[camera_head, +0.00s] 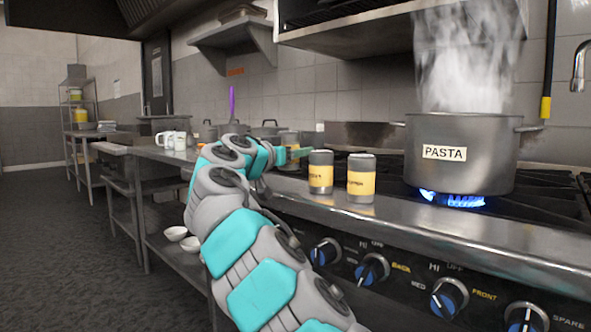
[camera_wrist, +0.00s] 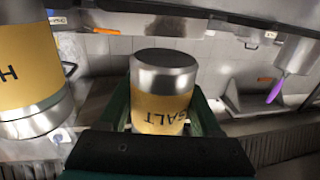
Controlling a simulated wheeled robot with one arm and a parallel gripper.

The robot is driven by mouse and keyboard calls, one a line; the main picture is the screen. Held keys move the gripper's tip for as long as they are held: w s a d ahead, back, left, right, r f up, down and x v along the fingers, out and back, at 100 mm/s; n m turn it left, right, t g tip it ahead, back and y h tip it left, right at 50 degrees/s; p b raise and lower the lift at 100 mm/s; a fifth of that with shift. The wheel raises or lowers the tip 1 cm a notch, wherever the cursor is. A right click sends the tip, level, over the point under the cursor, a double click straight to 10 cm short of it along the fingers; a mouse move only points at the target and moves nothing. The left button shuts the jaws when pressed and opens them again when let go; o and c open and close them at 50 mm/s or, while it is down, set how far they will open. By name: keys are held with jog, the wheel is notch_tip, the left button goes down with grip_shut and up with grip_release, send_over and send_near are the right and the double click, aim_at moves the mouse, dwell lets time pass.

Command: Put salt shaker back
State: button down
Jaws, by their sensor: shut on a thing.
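The salt shaker (camera_wrist: 163,88) has a metal cap and a yellow label reading SALT, and appears upside down in the wrist view. My gripper (camera_wrist: 163,112) is shut on it, with a dark green finger on each side. In the head view my gripper (camera_head: 292,153) is at the left end of the stove's front ledge, and the teal finger partly hides the salt shaker (camera_head: 289,138). Two similar yellow-labelled shakers, a nearer one (camera_head: 361,178) and another (camera_head: 320,172), stand upright to the right of my gripper; their labels are too small to read surely.
A steaming pot (camera_head: 462,155) labelled PASTA stands over a lit blue flame (camera_head: 452,199) at the right. Control knobs (camera_head: 373,270) line the stove front. White mugs (camera_head: 172,140) and pots stand on the counter to the left. The floor (camera_head: 70,240) at left is clear.

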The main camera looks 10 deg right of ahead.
aim_at(295, 165)
jog(key=shift+f+b, duration=0.35)
jog(key=shift+f, duration=1.4)
jog(key=shift+f, duration=0.1)
jog(key=shift+f, duration=0.1)
jog(key=shift+c, duration=0.3)
grip_release()
jog(key=shift+s+a+r, duration=0.1)
jog(key=shift+r, duration=0.1)
jog(key=b+v, duration=0.1)
jog(key=v, duration=1)
jog(key=shift+s+a, duration=0.2)
jog(key=shift+s, duration=0.1)
